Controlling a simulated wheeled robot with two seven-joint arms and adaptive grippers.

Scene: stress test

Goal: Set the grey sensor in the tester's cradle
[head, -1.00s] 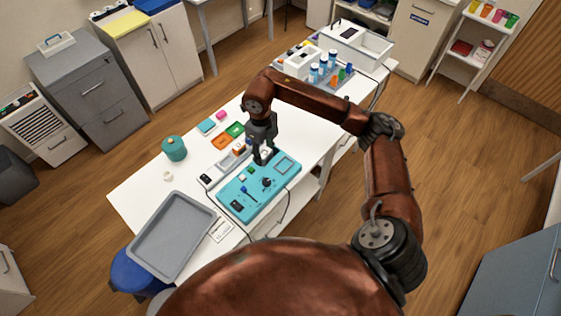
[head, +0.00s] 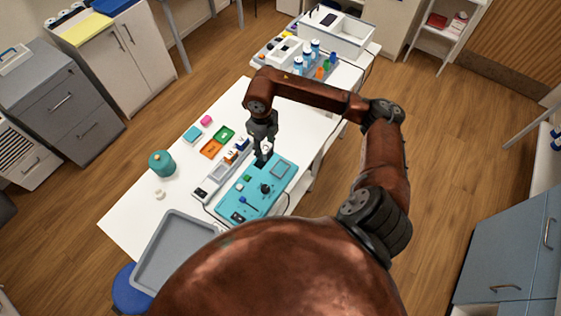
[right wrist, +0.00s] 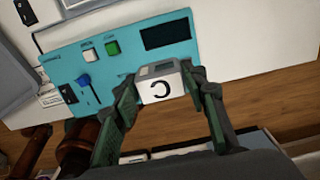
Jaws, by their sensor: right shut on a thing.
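The teal tester (head: 245,205) lies on the white table, with a screen, knob and switches; its panel also shows in the right wrist view (right wrist: 120,62). My right gripper (head: 263,160) is over the tester's far edge. In the right wrist view, my right gripper (right wrist: 163,85) is shut on a small grey block, the grey sensor (right wrist: 160,88), with a white face marked like a "C". It overlaps the tester's edge in that view; I cannot tell whether it touches. The cradle cannot be made out, perhaps hidden by the gripper. My left gripper is not in view.
A grey tray (head: 172,250) lies at the table's near left. A pale strip with small parts (head: 212,185) borders the tester.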

